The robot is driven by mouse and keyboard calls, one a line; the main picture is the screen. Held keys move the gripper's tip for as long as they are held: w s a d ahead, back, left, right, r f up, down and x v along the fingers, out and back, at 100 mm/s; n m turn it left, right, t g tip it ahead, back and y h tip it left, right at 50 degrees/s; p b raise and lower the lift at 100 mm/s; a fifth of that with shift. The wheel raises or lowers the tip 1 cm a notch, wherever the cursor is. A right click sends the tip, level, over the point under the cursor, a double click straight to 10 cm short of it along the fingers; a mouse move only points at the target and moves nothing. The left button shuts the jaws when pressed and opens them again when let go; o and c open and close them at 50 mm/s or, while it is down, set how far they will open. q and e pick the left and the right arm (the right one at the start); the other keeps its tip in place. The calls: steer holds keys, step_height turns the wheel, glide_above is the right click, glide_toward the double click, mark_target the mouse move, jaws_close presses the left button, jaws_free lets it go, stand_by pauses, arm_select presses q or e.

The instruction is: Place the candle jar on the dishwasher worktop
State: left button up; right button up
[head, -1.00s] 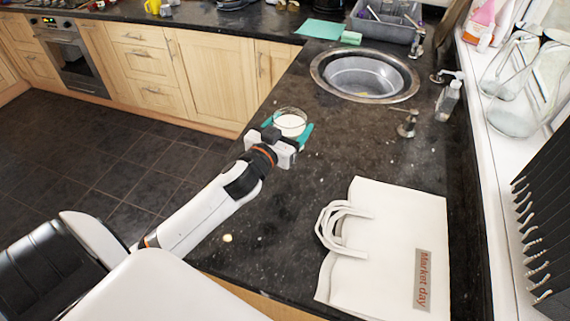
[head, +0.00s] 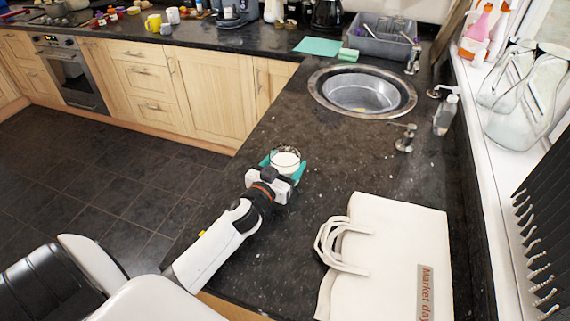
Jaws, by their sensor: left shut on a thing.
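The candle jar (head: 286,160) is a small clear glass with white wax, near the left edge of the dark granite worktop (head: 330,152). My left gripper (head: 285,168) reaches in from the lower left, its teal fingers on both sides of the jar, and is shut on it. The jar looks upright. I cannot tell whether its base touches the worktop, as the gripper hides it. Which part of the counter is the dishwasher worktop is not clear from this view. My right gripper is not in view.
A white bag (head: 385,255) marked "Market day" lies at the front right. A round sink (head: 362,90) is farther back, with a soap bottle (head: 445,115) and a grey dish rack (head: 380,38) nearby. The granite between sink and bag is clear. Mugs stand along the back counter.

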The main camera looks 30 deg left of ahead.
arm_select(q)
steer(key=o, duration=1.2)
steer(key=shift+s, duration=0.1)
steer(key=s, duration=0.3)
steer(key=s+b, duration=0.1)
steer(key=s, duration=0.3)
steer(key=s+d+b, duration=0.1)
steer(key=s, duration=0.2)
steer(key=shift+s, duration=0.9)
steer(key=shift+r, duration=0.1)
